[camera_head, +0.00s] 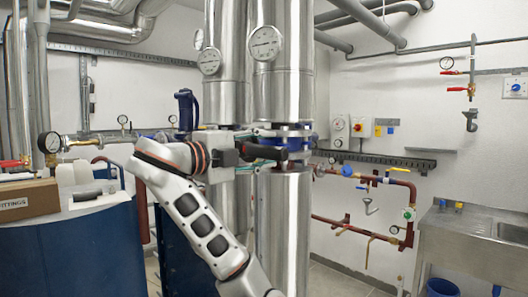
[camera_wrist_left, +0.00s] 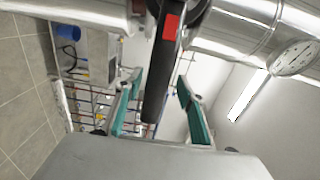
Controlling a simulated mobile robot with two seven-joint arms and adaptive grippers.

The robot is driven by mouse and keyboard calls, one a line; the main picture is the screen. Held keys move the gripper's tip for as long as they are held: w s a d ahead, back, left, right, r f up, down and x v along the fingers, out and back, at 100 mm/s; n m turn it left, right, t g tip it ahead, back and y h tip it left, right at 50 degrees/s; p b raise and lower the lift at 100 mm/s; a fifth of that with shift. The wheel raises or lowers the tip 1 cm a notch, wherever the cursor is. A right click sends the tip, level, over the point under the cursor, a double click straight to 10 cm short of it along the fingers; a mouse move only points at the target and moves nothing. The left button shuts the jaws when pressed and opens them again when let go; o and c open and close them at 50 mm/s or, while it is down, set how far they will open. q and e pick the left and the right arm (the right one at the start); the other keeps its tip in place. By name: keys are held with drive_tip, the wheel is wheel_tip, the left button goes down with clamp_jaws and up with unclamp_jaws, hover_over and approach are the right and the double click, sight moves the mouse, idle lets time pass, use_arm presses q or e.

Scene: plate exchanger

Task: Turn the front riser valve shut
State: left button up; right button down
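The front riser (camera_head: 285,220) is the nearer silver pipe, with a blue-flanged valve (camera_head: 293,132) at mid-height in the head view. The valve's black lever (camera_head: 272,153) points left, toward my left gripper (camera_head: 257,150). In the left wrist view the black lever (camera_wrist_left: 163,72), with a red patch, lies between the two teal-padded fingers of my left gripper (camera_wrist_left: 160,103). The fingers stand open on both sides of it, with gaps visible. The gripper body hides part of the lever. My right gripper is not in view.
A second silver riser (camera_head: 226,95) stands just behind the front one. Round gauges (camera_head: 265,43) stick out above the valve. A blue tank (camera_head: 75,250) with a cardboard box (camera_head: 28,198) is at left. A steel sink (camera_head: 480,240) is at right.

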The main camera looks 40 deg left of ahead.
use_arm(q)
drive_tip(key=shift+s, duration=0.15)
drive_tip(key=s, duration=0.5)
drive_tip(key=shift+a+f, duration=0.1)
drive_tip(key=shift+a, duration=0.1)
drive_tip(key=shift+s, duration=1.15)
